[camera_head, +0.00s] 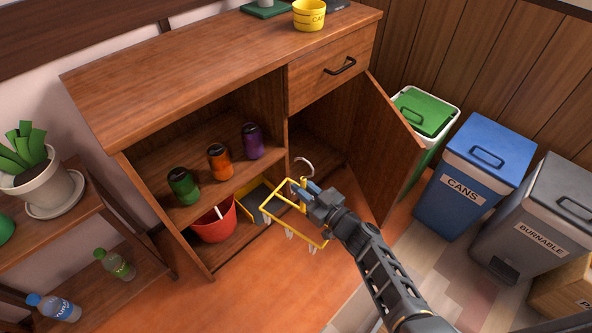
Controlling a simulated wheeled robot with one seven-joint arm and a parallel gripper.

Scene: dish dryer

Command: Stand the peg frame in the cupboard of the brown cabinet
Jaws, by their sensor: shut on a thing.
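My gripper (300,190) is shut on the peg frame (318,241), a yellow rectangular wire frame with pale pegs hanging below it and a pale hook at its top. The frame hangs in front of the brown cabinet (185,72), near the lower front of its open cupboard (318,135). The cupboard is under the drawer, and its door (385,150) stands swung open to the right. The cupboard's inside is dark, and its floor is partly hidden by my gripper and the frame.
Left of the cupboard, a shelf holds green (183,186), orange (220,161) and purple (252,141) jars. Bins, including a blue one (470,175), stand right of the door. A plant stand is at left.

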